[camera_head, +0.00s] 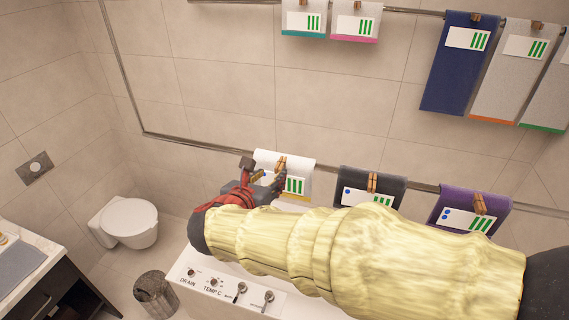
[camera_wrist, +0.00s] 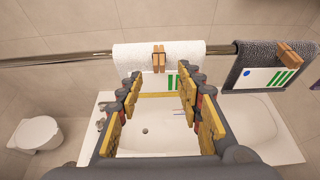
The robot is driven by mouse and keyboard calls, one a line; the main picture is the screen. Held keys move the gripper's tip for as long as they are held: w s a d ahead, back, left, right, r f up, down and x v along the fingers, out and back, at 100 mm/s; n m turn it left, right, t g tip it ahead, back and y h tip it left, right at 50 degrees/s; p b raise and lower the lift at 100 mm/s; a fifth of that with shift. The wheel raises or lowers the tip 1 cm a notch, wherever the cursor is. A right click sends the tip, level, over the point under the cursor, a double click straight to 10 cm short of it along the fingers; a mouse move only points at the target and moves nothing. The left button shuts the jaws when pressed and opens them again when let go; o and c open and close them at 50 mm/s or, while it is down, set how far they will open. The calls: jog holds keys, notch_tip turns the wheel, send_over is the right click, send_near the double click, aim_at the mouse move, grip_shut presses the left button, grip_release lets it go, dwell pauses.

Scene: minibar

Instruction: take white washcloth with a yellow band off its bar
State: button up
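The white washcloth (camera_head: 300,166) with a yellow band hangs over the lower wall bar, held by a wooden clothespin (camera_head: 281,164). In the wrist view the washcloth (camera_wrist: 134,55) is straight ahead, with its clothespin (camera_wrist: 159,62) near the middle and a label with green stripes partly showing below. My gripper (camera_head: 265,178) is in front of the cloth in the head view and hides part of it. In the wrist view my gripper (camera_wrist: 163,80) is open, its fingers spread to either side of the clothespin and label. I see nothing held; contact with the cloth cannot be told.
A dark grey cloth (camera_head: 352,178) and a purple cloth (camera_head: 468,207) hang to the right on the lower bar (camera_head: 215,148). More cloths hang above, including a blue one (camera_head: 455,70). A bathtub (camera_wrist: 255,125) lies below. A toilet (camera_head: 130,222) and bin (camera_head: 154,291) stand at left.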

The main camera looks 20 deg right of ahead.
aim_at(277, 171)
jog(key=p+x, duration=0.1)
jog(key=x, duration=0.6)
jog(key=shift+w+f, duration=0.25)
grip_shut()
dwell(0.3)
dwell(0.3)
